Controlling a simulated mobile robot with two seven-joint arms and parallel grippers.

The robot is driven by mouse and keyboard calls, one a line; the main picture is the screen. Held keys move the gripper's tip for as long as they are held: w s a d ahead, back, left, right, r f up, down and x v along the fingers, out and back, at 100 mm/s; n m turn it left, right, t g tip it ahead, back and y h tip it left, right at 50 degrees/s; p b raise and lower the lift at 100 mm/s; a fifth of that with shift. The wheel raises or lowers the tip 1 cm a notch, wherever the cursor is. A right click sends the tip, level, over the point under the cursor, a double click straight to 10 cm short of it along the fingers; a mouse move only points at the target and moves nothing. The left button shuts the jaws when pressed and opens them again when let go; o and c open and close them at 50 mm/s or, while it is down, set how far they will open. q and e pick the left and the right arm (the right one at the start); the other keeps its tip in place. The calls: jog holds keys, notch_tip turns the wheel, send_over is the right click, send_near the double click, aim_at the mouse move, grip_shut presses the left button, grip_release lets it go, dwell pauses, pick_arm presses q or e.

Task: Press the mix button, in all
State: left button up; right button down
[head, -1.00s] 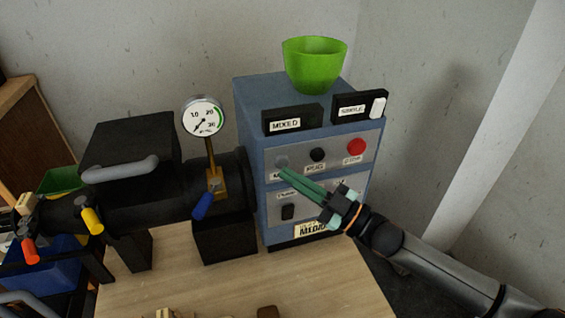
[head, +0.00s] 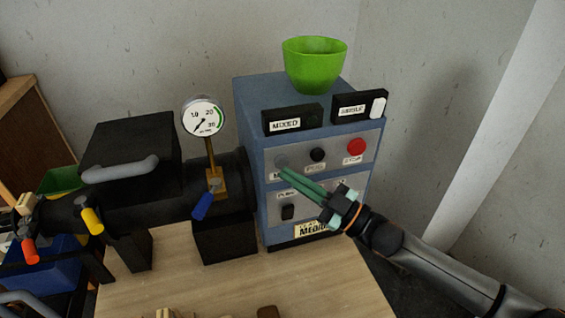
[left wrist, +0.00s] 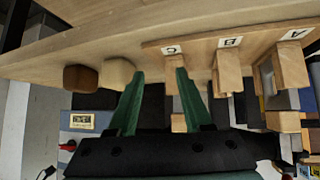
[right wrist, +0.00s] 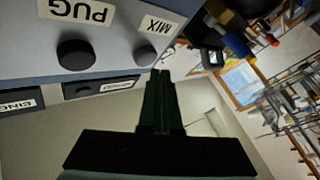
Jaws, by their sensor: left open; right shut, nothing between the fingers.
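The blue control box (head: 252,120) carries the mix button (head: 281,160), a grey round button at the left of its upper panel. In the right wrist view the mix button (right wrist: 142,54) looks dark and sits by its MIX label (right wrist: 152,25). My right gripper (head: 283,171) is shut and empty, with its green fingertips just below the button in the head view. In the right wrist view the tips (right wrist: 160,73) are close beside the button; I cannot tell whether they touch. My left gripper (left wrist: 155,73) is open and empty near the wooden rack (left wrist: 200,42).
A black PUG button (head: 318,154) and a red button (head: 356,146) sit right of mix. A green bowl (head: 314,66) stands on top. A gauge (head: 203,116) and blue-handled valve (head: 203,205) are at the left.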

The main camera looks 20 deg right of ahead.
jog(key=shift+w, duration=0.15)
jog(key=shift+w, duration=0.3)
jog(key=shift+w, duration=0.4)
dwell(0.7)
jog(key=shift+w+d+r+b, duration=0.1)
jog(key=shift+w+r+b, duration=0.05)
jog(key=shift+w+b, duration=0.2)
dwell(0.7)
jog(key=shift+s+p, duration=0.5)
jog(key=shift+s, duration=0.5)
jog(key=shift+f, duration=0.2)
